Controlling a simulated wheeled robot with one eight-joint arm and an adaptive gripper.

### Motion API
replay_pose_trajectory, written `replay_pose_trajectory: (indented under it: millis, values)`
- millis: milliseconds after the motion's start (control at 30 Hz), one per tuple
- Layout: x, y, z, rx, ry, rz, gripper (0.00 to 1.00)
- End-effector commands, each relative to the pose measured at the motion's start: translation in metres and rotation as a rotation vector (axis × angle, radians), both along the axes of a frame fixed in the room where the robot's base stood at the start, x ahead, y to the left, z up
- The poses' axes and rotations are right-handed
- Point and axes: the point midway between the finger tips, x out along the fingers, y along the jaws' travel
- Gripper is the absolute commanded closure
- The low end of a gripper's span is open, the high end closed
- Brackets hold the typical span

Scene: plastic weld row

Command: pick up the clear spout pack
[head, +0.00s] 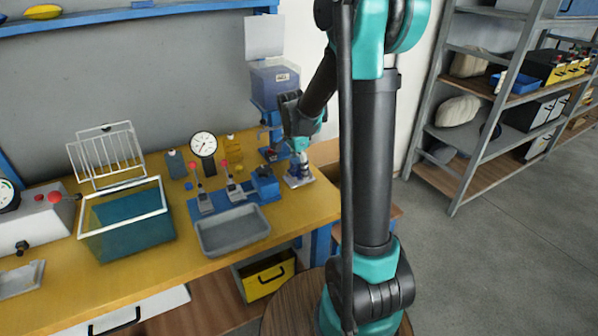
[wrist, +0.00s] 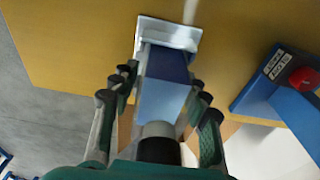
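In the wrist view, a translucent bluish pack (wrist: 167,82) with a pale collar and dark cap, seemingly the clear spout pack, stands between my fingers. It is on a whitish plate (wrist: 152,32) on the yellow bench. My gripper (wrist: 162,92) is open around it, and a gap shows between the fingers and the pack's sides. In the head view, my gripper (head: 300,154) points down over the small bluish pack (head: 298,171) near the bench's right end. The gripper partly hides the pack's top there.
A blue fixture with a red button (wrist: 304,78) is to the right in the wrist view. In the head view, a grey tray (head: 232,232), a blue clamp block (head: 265,184) and a dial gauge (head: 203,144) stand to the left. The yellow bench (head: 315,207) is clear in front of the pack.

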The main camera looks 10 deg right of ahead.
Motion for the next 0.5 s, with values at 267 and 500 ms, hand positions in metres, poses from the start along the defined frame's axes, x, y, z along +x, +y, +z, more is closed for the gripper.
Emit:
replay_pose_trajectory:
  millis: [267, 500]
  values:
    - [0.0, 0.0001, 0.0001, 0.0, 0.0, 0.0, 0.92]
    - [0.0, 0.0001, 0.0003, 0.0, 0.0, 0.0, 1.0]
